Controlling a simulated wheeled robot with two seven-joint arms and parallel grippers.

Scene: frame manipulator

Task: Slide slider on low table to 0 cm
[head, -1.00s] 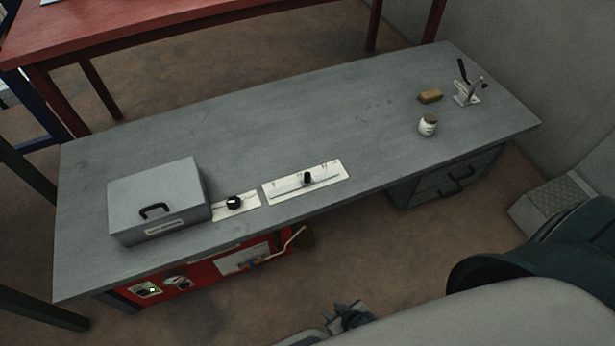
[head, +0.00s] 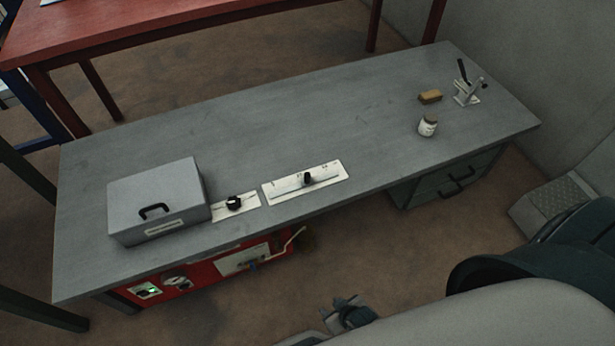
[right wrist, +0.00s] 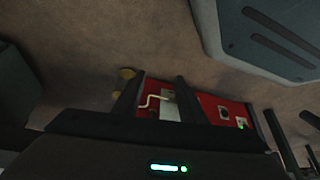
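The slider is a small black knob (head: 307,178) on a long white scale plate (head: 333,178) near the front edge of the low grey table (head: 300,130). The knob stands a little right of the plate's middle; the scale marks are too small to read. My right gripper (head: 347,308) is low at the bottom of the head view, in front of the table and well apart from the slider. In the right wrist view its two dark fingers (right wrist: 155,98) are apart with nothing between them. My left gripper is not in view.
Left of the slider are a plate with a black rotary knob (head: 234,202) and a grey handled box (head: 158,200). A red panel (head: 215,268) sits beneath the table. A jar (head: 428,126), a tan block (head: 430,96) and a lever clamp (head: 467,92) stand at the right. The table's middle is clear.

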